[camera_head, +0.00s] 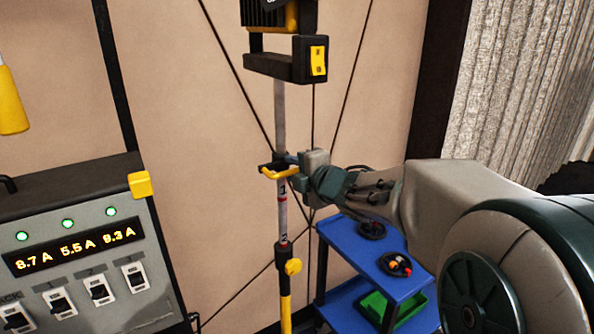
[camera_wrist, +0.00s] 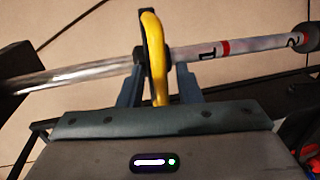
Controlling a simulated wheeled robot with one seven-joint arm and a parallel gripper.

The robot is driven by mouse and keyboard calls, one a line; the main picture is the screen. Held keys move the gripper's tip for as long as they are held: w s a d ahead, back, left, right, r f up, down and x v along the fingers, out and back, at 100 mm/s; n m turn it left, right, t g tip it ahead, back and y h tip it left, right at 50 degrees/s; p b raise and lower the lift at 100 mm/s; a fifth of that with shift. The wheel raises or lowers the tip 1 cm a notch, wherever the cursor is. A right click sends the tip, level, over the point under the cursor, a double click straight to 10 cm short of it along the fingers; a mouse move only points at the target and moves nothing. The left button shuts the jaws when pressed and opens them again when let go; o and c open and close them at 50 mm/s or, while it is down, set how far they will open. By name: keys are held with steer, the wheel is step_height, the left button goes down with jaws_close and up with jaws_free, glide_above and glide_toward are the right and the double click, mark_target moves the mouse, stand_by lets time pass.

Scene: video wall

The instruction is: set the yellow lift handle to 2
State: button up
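The yellow lift handle (camera_head: 279,173) sits on a slim vertical pole (camera_head: 281,215), on a black slider above the printed mark 1. The mark 2 is lower on the pole, just above a dark collar. In the wrist view the pole runs sideways, with 1 and 2 to the right of the handle (camera_wrist: 157,62). My gripper (camera_head: 292,163) is at the handle from the right. In the wrist view its two fingers (camera_wrist: 159,82) stand either side of the yellow loop, with narrow gaps visible, so it looks open around it.
A black lamp head (camera_head: 272,66) with a yellow switch tops the pole. A yellow knob (camera_head: 293,267) is on the lower collar. A blue cart (camera_head: 345,248) stands right of the pole, below my arm. A grey control box (camera_head: 90,262) is at left. Dark cables cross behind.

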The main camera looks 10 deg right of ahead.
steer(key=v, duration=1.3)
steer(key=shift+s+d, duration=0.2)
steer(key=shift+s, duration=0.15)
steer(key=shift+r, duration=0.1)
steer(key=s+d+f+m+g+h, duration=0.2)
steer(key=d+f+m+h, duration=0.5)
steer(key=m, duration=0.7)
steer(key=s+a+f+m+g+y, duration=0.1)
steer(key=s+a+f+m+g, duration=0.7)
steer(key=s, duration=0.5)
steer(key=shift+a+f+g+y+b, duration=0.3)
steer(key=shift+a+f+g, duration=0.1)
steer(key=shift+a+f, duration=0.4)
